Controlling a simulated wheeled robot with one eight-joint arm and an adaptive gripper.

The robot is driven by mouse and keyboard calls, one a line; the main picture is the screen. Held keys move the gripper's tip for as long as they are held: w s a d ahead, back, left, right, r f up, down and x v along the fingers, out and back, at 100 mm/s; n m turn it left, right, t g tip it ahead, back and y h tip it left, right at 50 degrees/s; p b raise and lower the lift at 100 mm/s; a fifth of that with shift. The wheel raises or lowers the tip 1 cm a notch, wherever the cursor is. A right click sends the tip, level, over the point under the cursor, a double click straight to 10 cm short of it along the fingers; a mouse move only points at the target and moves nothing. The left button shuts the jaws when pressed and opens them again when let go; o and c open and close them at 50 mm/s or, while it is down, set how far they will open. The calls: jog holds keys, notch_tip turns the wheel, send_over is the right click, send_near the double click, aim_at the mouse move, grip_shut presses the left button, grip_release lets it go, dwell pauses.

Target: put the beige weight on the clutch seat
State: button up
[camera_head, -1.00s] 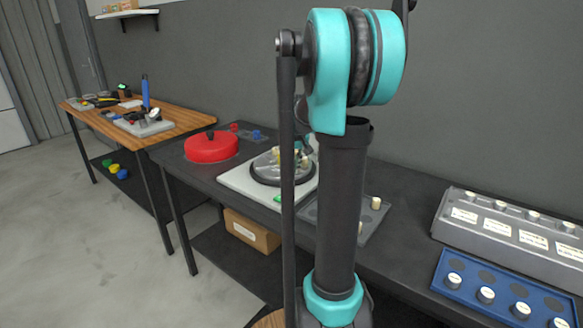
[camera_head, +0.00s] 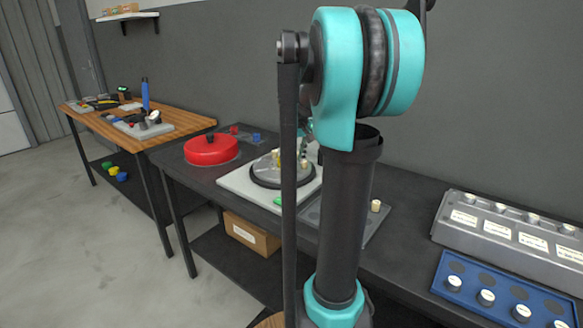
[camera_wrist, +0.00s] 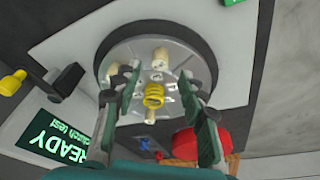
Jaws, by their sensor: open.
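The round clutch unit (camera_wrist: 112,60) sits on a pale plate and is below my gripper in the wrist view. On its clear disc are a yellow coil (camera_wrist: 153,95) and a beige cylinder (camera_wrist: 160,56); another pale piece (camera_wrist: 150,115) shows beyond the coil. I cannot tell which piece is the task's beige weight or which spot is the seat. My gripper (camera_wrist: 160,80) is open, its fingers spread either side of the coil. In the head view the clutch unit (camera_head: 262,181) is partly hidden by my arm, and a beige cylinder (camera_head: 376,206) stands on a grey tray.
A READY screen (camera_wrist: 55,138) and a yellow-knobbed lever (camera_wrist: 62,82) are beside the plate. At right are a blue tray (camera_head: 455,298) of weights and a grey labelled rack (camera_head: 480,232).

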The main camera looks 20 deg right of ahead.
jog(key=v, duration=0.6)
jog(key=shift+r, duration=0.1)
dwell(0.3)
